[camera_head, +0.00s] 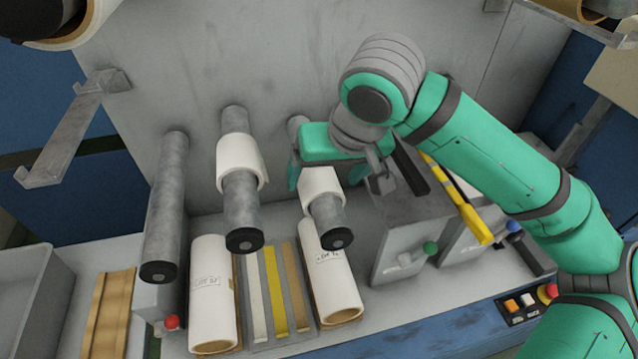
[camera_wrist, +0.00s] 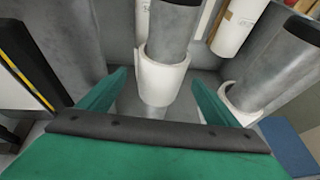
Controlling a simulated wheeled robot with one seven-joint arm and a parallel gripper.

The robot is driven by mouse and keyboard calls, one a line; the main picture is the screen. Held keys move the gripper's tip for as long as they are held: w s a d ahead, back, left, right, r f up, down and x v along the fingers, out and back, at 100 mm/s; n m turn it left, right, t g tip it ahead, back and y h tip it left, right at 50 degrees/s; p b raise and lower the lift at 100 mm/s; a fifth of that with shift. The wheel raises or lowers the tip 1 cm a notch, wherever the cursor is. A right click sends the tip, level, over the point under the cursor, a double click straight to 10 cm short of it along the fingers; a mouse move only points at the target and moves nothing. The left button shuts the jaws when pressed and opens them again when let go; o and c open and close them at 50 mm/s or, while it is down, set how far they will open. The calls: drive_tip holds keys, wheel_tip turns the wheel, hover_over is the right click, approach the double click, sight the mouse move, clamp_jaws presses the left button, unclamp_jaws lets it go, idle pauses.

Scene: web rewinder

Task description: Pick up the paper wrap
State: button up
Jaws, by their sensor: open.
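A white paper wrap (camera_head: 320,186) sits around the right-hand grey roller, and it also shows in the wrist view (camera_wrist: 159,82). A second white paper wrap (camera_head: 240,161) sits around the middle roller, also at the right of the wrist view (camera_wrist: 239,104). My green gripper (camera_head: 322,178) is open, at the back part of the right-hand roller. In the wrist view its two fingers lie to either side of the first wrap, with gaps visible. My gripper's body hides the roller's back part in the head view. I cannot tell how deep the fingertips reach.
A bare roller (camera_head: 167,205) is at the left. Two white rolls, a left one (camera_head: 211,290) and a right one (camera_head: 332,272), lie below with coloured strips between them. A grey box (camera_head: 402,240) and a yellow bar (camera_head: 465,210) stand close on the right. A grey panel is behind.

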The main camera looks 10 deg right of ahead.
drive_tip(key=shift+s+x, duration=0.2)
drive_tip(key=shift+x, duration=1)
drive_tip(key=shift+s+x, duration=0.25)
drive_tip(key=shift+x, duration=0.95)
drive_tip(key=shift+f, duration=0.1)
drive_tip(key=shift+a, duration=0.1)
drive_tip(key=c, duration=1.2)
